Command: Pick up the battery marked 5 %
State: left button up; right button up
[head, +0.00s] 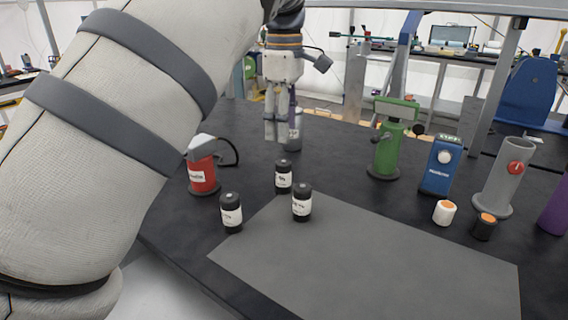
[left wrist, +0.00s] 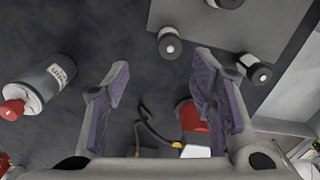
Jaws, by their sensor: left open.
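Three black batteries with white labels stand upright on the dark table: a back one (head: 283,177), a front left one (head: 231,213) and a right one (head: 302,204). The label print is too small to tell surely which is marked 5 %. My left gripper (head: 275,132) points down, open and empty, above the table behind the back battery. In the left wrist view, its spread fingers (left wrist: 162,95) have no battery between them. Two batteries show beyond the fingertips, one near the top middle (left wrist: 170,44) and one at right (left wrist: 253,69); a third is cut off at the top edge.
A red device (head: 203,174) with a black hose stands left of the batteries. A bottle (head: 294,130) stands just behind my left gripper. A grey mat (head: 370,260) lies in front, mostly clear. Green (head: 386,150), blue (head: 440,165) and grey (head: 502,180) devices stand at right.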

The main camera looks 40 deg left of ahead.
aim_at(283, 176)
pick_arm(q)
jog(key=f, duration=0.8)
jog(key=s+f+b, duration=0.1)
jog(key=f, duration=0.2)
jog(key=shift+s+d+f, duration=0.1)
jog(key=shift+d+f, duration=0.25)
jog(key=shift+f, duration=0.05)
pick_arm(e)
jog(key=shift+s+d+f+g, duration=0.1)
jog(key=shift+s+f+g, duration=0.05)
jog(key=shift+s+f, duration=0.35)
jog(key=shift+s+d+f+g, duration=0.15)
jog(key=shift+s+f, duration=0.1)
jog(key=shift+s, duration=0.3)
pick_arm(q)
jog(key=shift+r, duration=0.1)
jog(key=shift+c, duration=0.2)
pick_arm(e)
jog(key=shift+a, duration=0.1)
pick_arm(q)
grip_shut()
